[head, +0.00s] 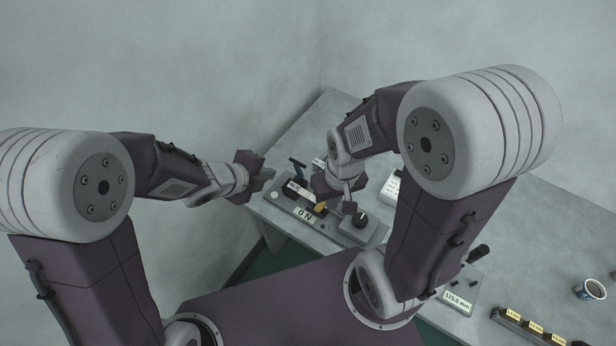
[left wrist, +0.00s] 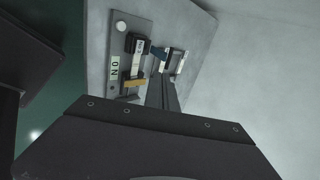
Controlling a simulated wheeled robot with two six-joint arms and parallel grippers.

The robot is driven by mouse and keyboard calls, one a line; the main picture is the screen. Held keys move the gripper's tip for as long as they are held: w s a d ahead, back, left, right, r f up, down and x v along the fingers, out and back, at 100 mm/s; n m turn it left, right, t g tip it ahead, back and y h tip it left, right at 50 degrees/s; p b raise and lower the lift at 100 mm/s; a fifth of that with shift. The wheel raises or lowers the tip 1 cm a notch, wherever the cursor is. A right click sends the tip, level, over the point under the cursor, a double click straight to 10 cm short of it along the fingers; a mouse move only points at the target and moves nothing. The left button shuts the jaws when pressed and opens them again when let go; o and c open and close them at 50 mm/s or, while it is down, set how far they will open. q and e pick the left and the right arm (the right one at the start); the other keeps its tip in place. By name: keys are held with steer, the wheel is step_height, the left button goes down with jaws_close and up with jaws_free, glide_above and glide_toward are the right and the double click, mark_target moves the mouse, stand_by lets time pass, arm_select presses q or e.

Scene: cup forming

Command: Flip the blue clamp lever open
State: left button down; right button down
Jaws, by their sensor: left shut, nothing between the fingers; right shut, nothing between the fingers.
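The blue clamp lever (head: 298,162) stands up at the back left of a grey fixture plate in the head view. In the left wrist view the blue lever (left wrist: 158,53) shows just beyond my fingertips, partly hidden by them. My left gripper (head: 270,173) is shut and empty, to the left of the lever; its fingers (left wrist: 161,88) point toward it in the wrist view. I cannot tell whether they touch. My right gripper (head: 347,190) is shut and empty over the right part of the fixture, partly hidden by its own wrist.
The fixture plate (head: 270,208) carries a yellow part (head: 320,208), an ON label (head: 305,214) and a white button (left wrist: 121,26). A box with a black dial (head: 360,220) stands beside it.

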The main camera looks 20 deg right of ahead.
arm_select(q)
glide_toward(297, 165)
steer(key=f, duration=0.2)
steer(key=x, duration=0.3)
steer(key=shift+w+d, duration=0.4)
steer(key=shift+w, duration=0.1)
steer(key=shift+w+d+f+p, duration=0.2)
steer(key=shift+w+d+p, duration=0.1)
steer(key=shift+d, duration=0.1)
arm_select(e)
steer(key=shift+w+a+r, duration=0.15)
steer(key=shift+a, duration=0.3)
